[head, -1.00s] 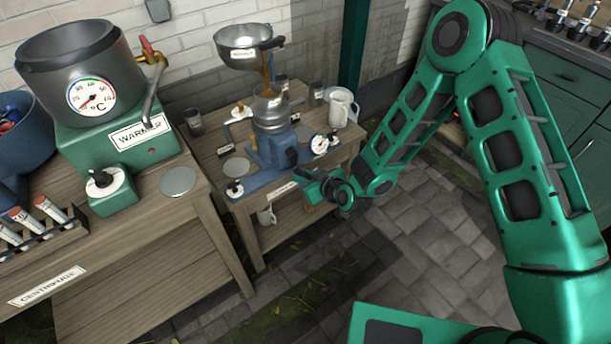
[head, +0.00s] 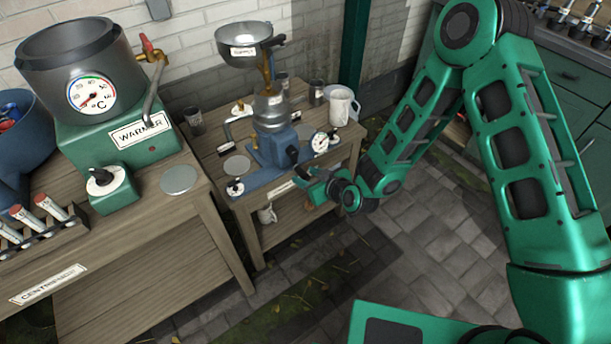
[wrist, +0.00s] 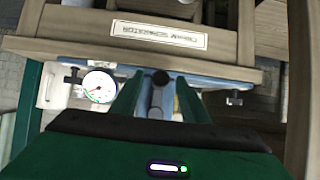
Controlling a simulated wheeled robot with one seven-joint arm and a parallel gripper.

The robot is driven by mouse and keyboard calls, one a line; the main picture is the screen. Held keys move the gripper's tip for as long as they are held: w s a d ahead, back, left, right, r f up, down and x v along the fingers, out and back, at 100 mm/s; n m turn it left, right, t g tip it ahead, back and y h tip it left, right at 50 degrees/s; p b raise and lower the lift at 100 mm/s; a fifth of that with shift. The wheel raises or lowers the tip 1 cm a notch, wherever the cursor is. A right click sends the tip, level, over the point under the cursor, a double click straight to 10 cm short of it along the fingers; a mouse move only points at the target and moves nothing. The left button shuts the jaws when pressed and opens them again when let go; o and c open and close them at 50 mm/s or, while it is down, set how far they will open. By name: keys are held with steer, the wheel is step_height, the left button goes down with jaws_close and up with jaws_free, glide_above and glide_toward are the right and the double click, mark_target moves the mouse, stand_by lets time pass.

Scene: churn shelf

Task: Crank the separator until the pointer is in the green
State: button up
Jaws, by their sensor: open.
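The blue separator (head: 275,148) stands on a small wooden bench, with a metal bowl and a funnel above it. Its round white gauge (head: 320,142) is on its right side; the gauge also shows in the wrist view (wrist: 98,86), with some green on its face. The pointer's exact place is too small to tell. A dark crank knob (head: 292,151) juts from the separator's front. My gripper (head: 305,172) is open at the crank, in front of the bench. In the wrist view, the dark knob (wrist: 160,77) lies between the fingertips; contact cannot be told.
A green warmer (head: 115,145) with a large pot stands on the nearer wooden bench at left. A white jug (head: 343,106) stands right of the separator. Small dark cups and a metal disc are on the bench. Paved floor lies open in front.

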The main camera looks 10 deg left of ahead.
steer(key=shift+v, duration=2.95)
steer(key=w+d+r+m+g+h, duration=0.1)
steer(key=w+d+r+h, duration=0.2)
steer(key=d, duration=0.5)
steer(key=w+d+r+h, duration=0.1)
steer(key=w+d+r, duration=0.25)
steer(key=d, duration=0.55)
steer(key=s+d+r+m+g+h, duration=0.1)
steer(key=s+d+r+m+h, duration=0.2)
steer(key=d, duration=0.7)
steer(key=s+d+r+m+g+h, duration=0.1)
steer(key=s+d+r+m, duration=0.1)
steer(key=d+r, duration=0.55)
steer(key=s+d+r+m+g+h, duration=0.1)
steer(key=s+d+r+m, duration=0.15)
steer(key=s+d, duration=0.4)
steer(key=s+d+r+m+g+h, duration=0.1)
steer(key=s+d+r+m, duration=0.15)
steer(key=s+d, duration=0.35)
steer(key=s+d+r+m+g, duration=0.1)
steer(key=s+d+r+m, duration=0.1)
steer(key=s, duration=0.5)
steer(key=s+d+r+m+g+y, duration=0.1)
steer(key=s+d+r+m, duration=0.1)
steer(key=s, duration=0.6)
steer(key=shift+s+d+r+m+g, duration=0.25)
steer(key=shift+d+r+m+g, duration=0.1)
steer(key=shift+r+m, duration=0.4)
steer(key=shift+w, duration=0.15)
